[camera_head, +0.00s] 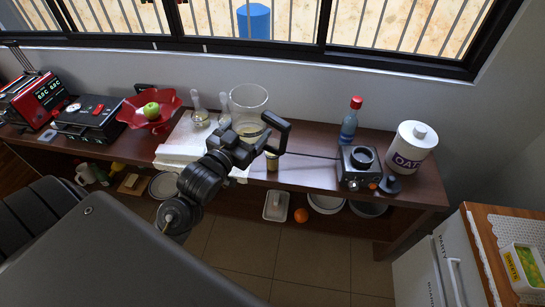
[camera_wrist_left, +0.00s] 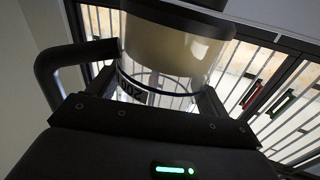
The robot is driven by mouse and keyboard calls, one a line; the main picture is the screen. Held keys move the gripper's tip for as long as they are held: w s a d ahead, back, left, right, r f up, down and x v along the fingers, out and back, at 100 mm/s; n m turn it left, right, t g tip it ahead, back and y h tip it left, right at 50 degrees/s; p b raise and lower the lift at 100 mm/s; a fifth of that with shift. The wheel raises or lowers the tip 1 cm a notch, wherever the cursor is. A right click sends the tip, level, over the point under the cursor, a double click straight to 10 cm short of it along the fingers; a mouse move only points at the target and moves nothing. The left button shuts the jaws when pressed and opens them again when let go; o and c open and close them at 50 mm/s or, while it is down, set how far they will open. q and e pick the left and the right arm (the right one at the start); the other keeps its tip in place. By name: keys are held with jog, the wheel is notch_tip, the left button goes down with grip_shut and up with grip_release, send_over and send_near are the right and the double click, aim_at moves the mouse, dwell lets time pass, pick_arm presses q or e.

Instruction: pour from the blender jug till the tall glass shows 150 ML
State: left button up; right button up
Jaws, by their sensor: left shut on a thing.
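The blender jug (camera_head: 249,101) is a clear, wide vessel with a black handle (camera_head: 279,132), held above the counter. My left gripper (camera_head: 245,144) is shut on its lower part. In the left wrist view the jug (camera_wrist_left: 168,50) fills the top, with cream-coloured liquid inside and the handle at the left. Dark printed digits, apparently 200, show on a clear wall below the liquid. A small glass with yellowish content (camera_head: 272,163), perhaps the tall glass, stands just below the handle, partly hidden; its level cannot be read. My right gripper is not in view.
The blender base (camera_head: 358,168), a blue bottle with red cap (camera_head: 350,122) and an oat canister (camera_head: 410,148) stand to the right. Two narrow-necked flasks (camera_head: 200,112), a red bowl with a green apple (camera_head: 150,112) and a black appliance (camera_head: 90,118) are left.

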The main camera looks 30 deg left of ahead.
pick_arm(q)
jog(key=shift+a+r+p, duration=0.15)
jog(key=shift+a+p, duration=0.35)
jog(key=shift+a, duration=1.85)
